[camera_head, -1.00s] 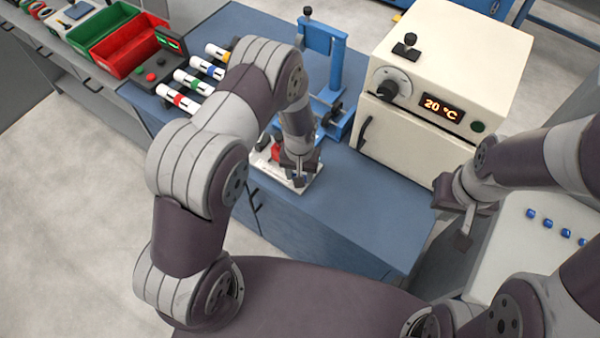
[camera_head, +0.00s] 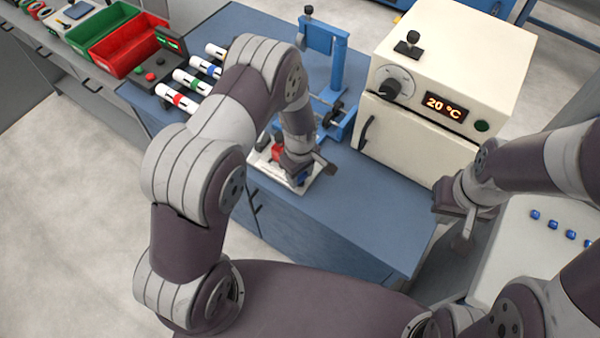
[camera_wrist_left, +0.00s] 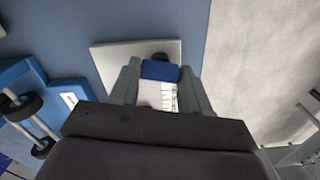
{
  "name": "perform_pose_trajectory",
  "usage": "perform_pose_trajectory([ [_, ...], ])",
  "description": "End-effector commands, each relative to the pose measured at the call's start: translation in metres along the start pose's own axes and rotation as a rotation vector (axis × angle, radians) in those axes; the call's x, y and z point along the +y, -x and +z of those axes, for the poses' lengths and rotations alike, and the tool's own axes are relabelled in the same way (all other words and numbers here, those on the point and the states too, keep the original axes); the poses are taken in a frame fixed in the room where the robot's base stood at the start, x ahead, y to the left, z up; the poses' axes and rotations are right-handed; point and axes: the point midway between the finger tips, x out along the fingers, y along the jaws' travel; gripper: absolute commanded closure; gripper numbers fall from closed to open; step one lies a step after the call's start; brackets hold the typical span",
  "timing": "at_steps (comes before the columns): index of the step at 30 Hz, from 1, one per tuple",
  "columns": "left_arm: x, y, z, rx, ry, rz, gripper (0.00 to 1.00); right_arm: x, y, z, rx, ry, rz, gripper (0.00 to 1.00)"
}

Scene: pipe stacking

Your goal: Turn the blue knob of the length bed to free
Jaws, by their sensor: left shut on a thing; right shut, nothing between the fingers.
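The length bed (camera_head: 291,187) is a white plate on the blue bench top, largely covered by my left arm in the head view. Its blue knob (camera_wrist_left: 160,70) shows in the left wrist view between the two fingers of my left gripper (camera_wrist_left: 159,78), which is shut on it. In the head view the left gripper (camera_head: 300,176) is at the plate's right part. A red knob (camera_head: 277,152) and a dark one (camera_head: 262,141) show beside my wrist. My right gripper (camera_head: 455,222) is shut and empty, right of the bench.
A blue press-like stand (camera_head: 335,75) is just behind the bed. The cream oven (camera_head: 430,110) reading 20 °C is to its right. Several banded white tubes (camera_head: 180,99) lie at the left, near red (camera_head: 130,55) and green bins (camera_head: 100,32). The front right bench top (camera_head: 370,215) is clear.

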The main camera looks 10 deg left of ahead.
Motion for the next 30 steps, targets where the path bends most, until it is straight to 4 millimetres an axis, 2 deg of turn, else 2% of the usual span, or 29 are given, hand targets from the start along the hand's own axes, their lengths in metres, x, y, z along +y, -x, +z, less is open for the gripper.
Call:
perform_pose_trajectory([
  [12, 0.0026, 0.0024, -0.001, 0.002, 0.22, 0.007, 0.84, 0.0, -0.0022, 0.0003, 0.0, 0.0, 0.0, 1.0],
  [30, 0.0031, 0.0028, -0.0011, 0.002, 0.269, 0.008, 0.84, 0.0, -0.0026, 0.0003, 0.0, 0.0, 0.0, 1.0],
])
